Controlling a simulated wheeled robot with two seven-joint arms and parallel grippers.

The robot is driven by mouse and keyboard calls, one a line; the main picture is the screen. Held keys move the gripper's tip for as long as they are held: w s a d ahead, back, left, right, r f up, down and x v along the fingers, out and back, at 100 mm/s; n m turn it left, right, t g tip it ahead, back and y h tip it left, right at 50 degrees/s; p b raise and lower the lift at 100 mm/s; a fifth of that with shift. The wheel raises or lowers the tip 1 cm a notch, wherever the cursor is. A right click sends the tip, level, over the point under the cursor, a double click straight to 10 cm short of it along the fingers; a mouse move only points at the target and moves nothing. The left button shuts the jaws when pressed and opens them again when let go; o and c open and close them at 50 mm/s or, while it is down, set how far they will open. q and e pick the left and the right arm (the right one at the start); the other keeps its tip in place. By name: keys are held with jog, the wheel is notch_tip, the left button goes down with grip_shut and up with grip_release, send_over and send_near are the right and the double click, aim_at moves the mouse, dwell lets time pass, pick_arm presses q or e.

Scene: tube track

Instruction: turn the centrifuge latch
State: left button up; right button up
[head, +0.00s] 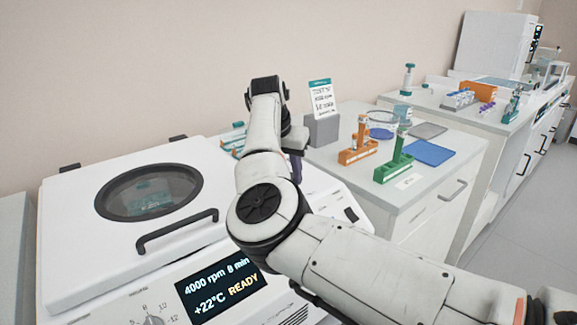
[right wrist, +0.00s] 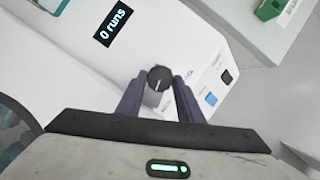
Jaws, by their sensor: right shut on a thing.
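The white centrifuge (head: 60,235) fills the lower left of the head view. Its lid with a round window (head: 150,192) is down, and its screen (head: 221,287) reads READY. A dark round latch knob (right wrist: 159,78) with a pale line on top shows in the right wrist view. My right gripper (right wrist: 159,88) is shut on it, one purple finger on each side. In the head view my right arm hides the knob and most of the gripper; a purple finger (head: 297,167) shows beside the arm. My left gripper is not in view.
A black lid handle (head: 177,232) stands up at the lid's front. A bench to the right holds an orange rack (head: 358,154), a green rack (head: 394,170) and a blue mat (head: 429,152). Blue and black buttons (right wrist: 211,99) sit right of the gripper.

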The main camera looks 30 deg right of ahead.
jog(key=shift+w+r+m+g+h+p, duration=0.15)
jog(key=shift+m+g+p, duration=0.2)
jog(key=shift+m, duration=0.3)
jog(key=shift+w+r+m+g+h+p, duration=0.15)
jog(key=shift+m+p, duration=0.25)
jog(key=shift+m, duration=0.25)
jog(key=shift+s+f+m, duration=0.1)
jog(key=shift+f+m, duration=0.05)
jog(key=shift+m, duration=0.15)
jog(key=o, duration=1.1)
jog(key=shift+c, duration=0.2)
jog(key=shift+f, duration=0.1)
jog(key=v, duration=1)
jog(key=shift+r+b, duration=0.2)
jog(key=shift+b, duration=0.2)
jog(key=shift+a, duration=0.1)
